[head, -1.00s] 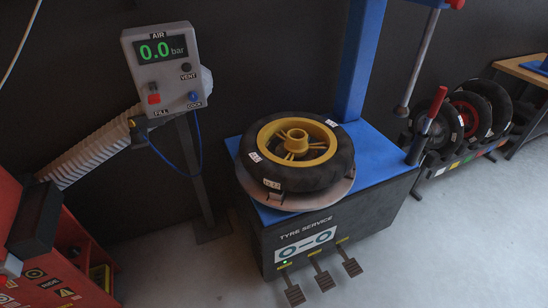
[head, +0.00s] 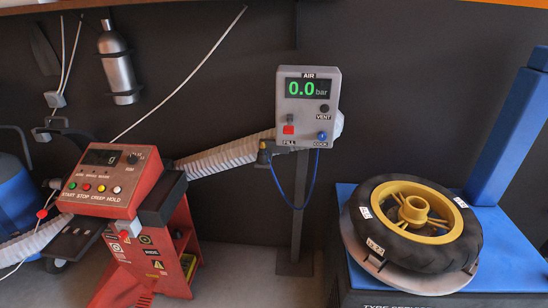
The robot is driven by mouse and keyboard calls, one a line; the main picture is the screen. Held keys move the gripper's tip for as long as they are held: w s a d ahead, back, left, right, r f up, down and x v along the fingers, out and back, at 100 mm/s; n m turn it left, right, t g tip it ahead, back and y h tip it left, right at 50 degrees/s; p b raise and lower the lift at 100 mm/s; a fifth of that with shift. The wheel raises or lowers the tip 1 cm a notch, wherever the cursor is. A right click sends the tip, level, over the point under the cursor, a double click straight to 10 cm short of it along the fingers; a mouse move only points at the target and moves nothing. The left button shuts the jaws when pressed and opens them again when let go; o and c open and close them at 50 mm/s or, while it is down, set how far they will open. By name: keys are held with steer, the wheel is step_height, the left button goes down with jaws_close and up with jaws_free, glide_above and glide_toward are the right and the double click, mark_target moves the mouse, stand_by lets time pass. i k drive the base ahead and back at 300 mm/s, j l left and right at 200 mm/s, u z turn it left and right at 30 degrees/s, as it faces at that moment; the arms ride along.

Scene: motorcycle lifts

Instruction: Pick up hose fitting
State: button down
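The hose fitting looks to be the small brass-coloured piece (head: 263,147) at the lower left of the air gauge box in the head view. It is small and its details are hard to tell. A thin blue hose (head: 311,185) hangs in a loop below the box, from near the blue knob towards the fitting. The grey air gauge box (head: 308,106) stands on a dark post and reads 0.0 bar. My gripper is not in view.
A red control cabinet (head: 108,182) stands left of the post. A white corrugated duct (head: 225,157) runs behind it towards the gauge box. A tyre with a yellow rim (head: 412,222) lies on the blue-topped machine (head: 512,258) at right. Some grey floor shows between them.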

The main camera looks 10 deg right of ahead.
mark_target(263, 146)
steer(key=i+j, duration=1.55)
steer(key=j, duration=0.05)
